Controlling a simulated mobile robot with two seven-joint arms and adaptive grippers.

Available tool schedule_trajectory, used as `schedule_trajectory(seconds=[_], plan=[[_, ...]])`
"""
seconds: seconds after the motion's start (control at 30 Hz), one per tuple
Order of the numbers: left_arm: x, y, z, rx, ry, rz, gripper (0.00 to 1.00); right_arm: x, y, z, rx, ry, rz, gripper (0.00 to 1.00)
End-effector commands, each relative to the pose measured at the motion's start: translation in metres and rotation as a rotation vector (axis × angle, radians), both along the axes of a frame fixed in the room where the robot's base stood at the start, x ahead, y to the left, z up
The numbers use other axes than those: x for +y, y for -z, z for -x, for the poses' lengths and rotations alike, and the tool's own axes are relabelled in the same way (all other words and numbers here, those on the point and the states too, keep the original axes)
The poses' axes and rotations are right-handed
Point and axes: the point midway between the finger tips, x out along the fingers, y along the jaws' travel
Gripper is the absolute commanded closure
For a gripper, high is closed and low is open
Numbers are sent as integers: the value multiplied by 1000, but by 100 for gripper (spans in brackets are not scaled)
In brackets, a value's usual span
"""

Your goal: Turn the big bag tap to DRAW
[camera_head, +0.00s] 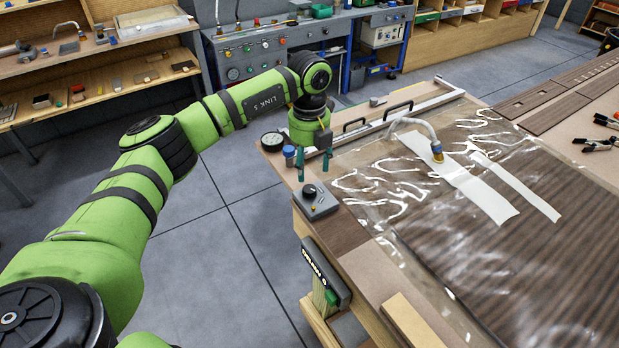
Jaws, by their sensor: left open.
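My left gripper (314,172) reaches in from the left over the near left corner of the bench. Its two teal fingers are apart and empty, pointing down. Just in front of them in the picture sits a small grey box with a black knob (309,190) and an orange mark. This may be the big bag tap, but I cannot read any DRAW marking or the knob's setting. A blue-capped fitting (288,154) stands left of the fingers, beside a round black gauge (272,140). My right gripper is out of view.
A clear bag (390,190) covers dark veneer and white strips on the bench. A curved hose ends at a blue-collared port (437,150) on it. A dark labelled block (325,272) hangs on the bench's side. Clamps (595,144) lie at right. Floor is clear at left.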

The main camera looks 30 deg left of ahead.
Motion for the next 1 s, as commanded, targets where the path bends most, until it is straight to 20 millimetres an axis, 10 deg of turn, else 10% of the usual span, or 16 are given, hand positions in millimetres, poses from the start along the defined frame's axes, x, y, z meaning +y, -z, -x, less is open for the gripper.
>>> schedule_trajectory(seconds=[0.3, 1.0], plan=[[0, -44, 0, 0, 1, 0, 42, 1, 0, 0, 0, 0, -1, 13], [0, -47, 0, 1, 1, 0, 42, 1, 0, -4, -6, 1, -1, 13]])
